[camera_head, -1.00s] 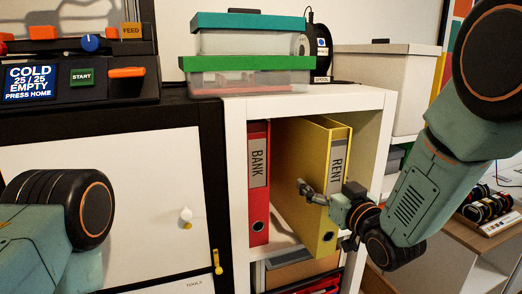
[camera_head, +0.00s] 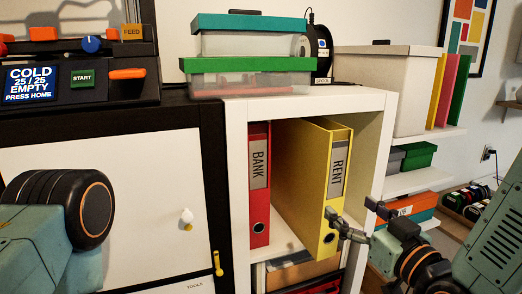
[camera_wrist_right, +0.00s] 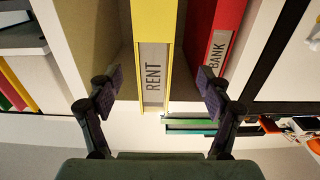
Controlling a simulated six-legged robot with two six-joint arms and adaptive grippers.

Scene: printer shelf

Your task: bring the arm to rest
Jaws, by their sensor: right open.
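My right gripper (camera_head: 353,210) is open and empty, in front of the right edge of the yellow RENT binder (camera_head: 308,185). One finger overlaps the binder's spine in the head view; I cannot tell whether it touches. In the right wrist view the open fingers (camera_wrist_right: 160,92) stand apart on either side of the yellow RENT spine (camera_wrist_right: 153,35), which lies beyond them. The RENT binder stands upright in the white shelf (camera_head: 237,190), sticking out past the red BANK binder (camera_head: 259,185). BANK also shows in the right wrist view (camera_wrist_right: 222,30). My left gripper is out of view.
Lidded boxes (camera_head: 248,75) sit on the shelf top, with a black spool (camera_head: 320,50) behind. A white cabinet door (camera_head: 110,210) is at the left, below a control panel (camera_head: 80,80). A side shelf (camera_head: 415,180) with boxes stands at the right, near my right arm.

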